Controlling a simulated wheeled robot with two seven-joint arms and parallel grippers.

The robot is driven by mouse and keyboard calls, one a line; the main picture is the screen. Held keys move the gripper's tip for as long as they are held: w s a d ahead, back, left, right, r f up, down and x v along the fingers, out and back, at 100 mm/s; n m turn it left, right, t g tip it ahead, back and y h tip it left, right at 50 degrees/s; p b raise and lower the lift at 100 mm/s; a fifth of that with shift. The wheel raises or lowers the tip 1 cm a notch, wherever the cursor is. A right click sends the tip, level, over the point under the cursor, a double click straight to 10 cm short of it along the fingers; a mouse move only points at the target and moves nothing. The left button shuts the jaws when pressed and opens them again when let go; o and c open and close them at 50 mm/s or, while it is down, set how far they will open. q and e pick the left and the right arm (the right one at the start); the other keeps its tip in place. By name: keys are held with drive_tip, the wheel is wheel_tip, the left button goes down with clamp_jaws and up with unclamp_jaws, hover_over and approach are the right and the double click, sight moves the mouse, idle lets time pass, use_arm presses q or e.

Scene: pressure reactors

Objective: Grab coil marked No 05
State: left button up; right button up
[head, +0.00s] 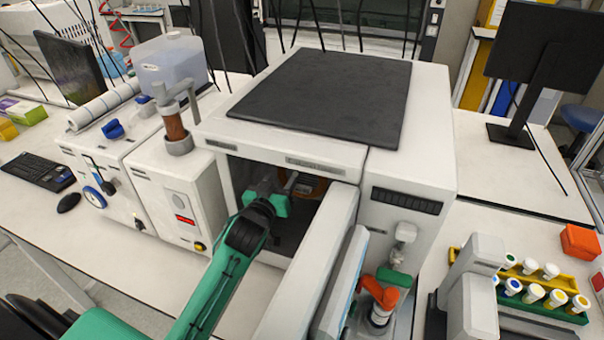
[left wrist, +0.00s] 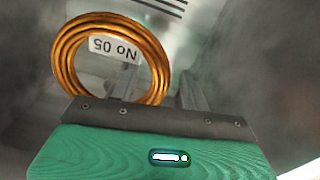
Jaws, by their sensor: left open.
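The copper-coloured coil (left wrist: 66,60) with a white tag (left wrist: 115,48) reading No 05, upside down, hangs inside the oven chamber in the left wrist view. In the head view a piece of the coil (head: 314,187) shows inside the open front of the oven (head: 280,152). My left gripper (head: 290,182) reaches into the chamber, open, close to the coil. In the left wrist view my left gripper (left wrist: 160,82) has one finger overlapping the ring's opening and the other to the right of the ring. I cannot tell whether they touch. My right gripper is not in view.
The oven door (head: 312,270) stands open just right of my left arm. A rack of capped vials (head: 540,290) stands at the right, with a monitor (head: 535,65) behind. White instruments (head: 165,190) and a keyboard (head: 37,171) are on the left. The chamber leaves little room.

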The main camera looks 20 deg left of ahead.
use_arm(q)
drive_tip(key=shift+w, duration=0.4)
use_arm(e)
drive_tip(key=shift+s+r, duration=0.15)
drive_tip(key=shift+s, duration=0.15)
use_arm(q)
drive_tip(key=c, duration=1)
clamp_jaws()
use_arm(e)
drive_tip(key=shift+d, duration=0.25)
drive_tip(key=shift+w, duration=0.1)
